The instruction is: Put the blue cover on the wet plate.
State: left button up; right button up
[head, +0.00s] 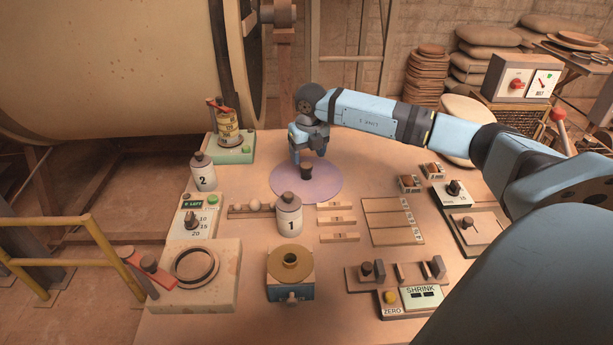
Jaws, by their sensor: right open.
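A flat, round, pale violet-blue disc (330,189) lies on the table at the middle back, and looks like the blue cover. A dark knob (307,173) stands at its middle. My right gripper (308,162) points down over the disc, its open fingers at or just above the knob. The picture is too small to tell whether they touch it. I cannot tell for sure which thing is the wet plate. A pale square slab (222,293) with a dark ring on it lies at the front left. My left gripper is not in view.
White jars marked 1 (289,222) and 2 (203,178) stand left of and in front of the disc. A blue block with a brass top (290,260) stands at the front. Wooden racks (394,220) and a SHRINK gauge (421,296) lie right. A large drum (110,70) looms behind left.

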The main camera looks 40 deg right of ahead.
aim_at(306, 164)
jog(key=f, duration=0.4)
jog(key=w+f, duration=0.1)
jog(key=f, duration=0.1)
jog(key=shift+d+f+b, duration=0.2)
jog(key=shift+d+b, duration=0.1)
jog(key=shift+r, duration=0.1)
jog(key=c, duration=1.2)
jog(key=shift+r, duration=0.1)
notch_tip(306, 164, up, 20)
jog(key=p, duration=0.1)
jog(key=shift+p, duration=0.4)
